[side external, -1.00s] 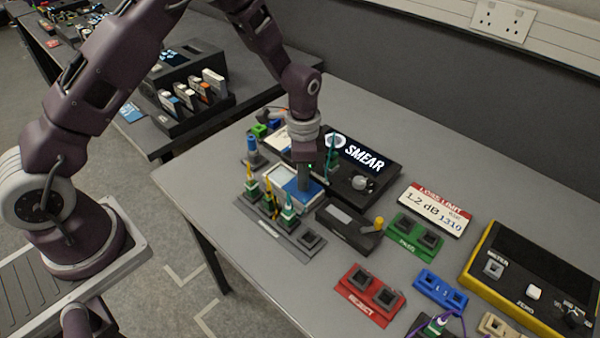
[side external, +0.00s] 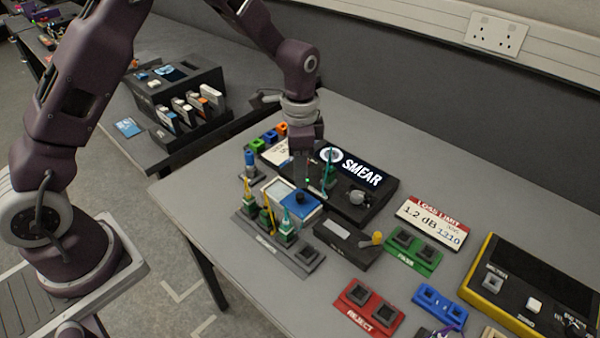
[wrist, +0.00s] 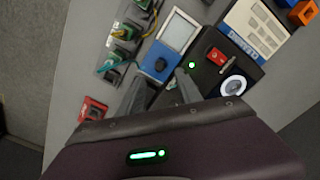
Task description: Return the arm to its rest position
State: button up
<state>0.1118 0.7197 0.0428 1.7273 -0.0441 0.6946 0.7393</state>
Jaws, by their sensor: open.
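My gripper (side external: 306,172) points down above the bench, over the gap between the blue-and-white box and the black SMEAR unit. In the wrist view its two grey fingers (wrist: 163,90) are apart with nothing held between them. The black unit (side external: 378,198) has a lit screen reading SMEAR. My fingertips are partly hard to separate in the side view.
A grey rack (side external: 296,262) with several green connectors stands in front of the box. A dark block with a yellow knob (side external: 377,238), a green holder (side external: 415,262) and a red REJECT holder (side external: 368,317) lie to the right. Open bench lies behind the SMEAR unit.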

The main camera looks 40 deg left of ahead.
jog(key=s+a+r+n+t, duration=0.15)
jog(key=s+r, duration=0.25)
jog(key=r, duration=0.7)
jog(key=s+a+r+n+t, duration=0.1)
jog(key=s+r, duration=0.4)
jog(key=s, duration=0.6)
jog(key=s+a+r+n+t, duration=0.1)
jog(key=s+r+n+t, duration=0.2)
jog(key=s, duration=0.9)
notch_tip(320, 180, up, 2)
jog(key=n, duration=0.3)
jog(key=shift+w+n, duration=0.1)
jog(key=shift+n, duration=0.15)
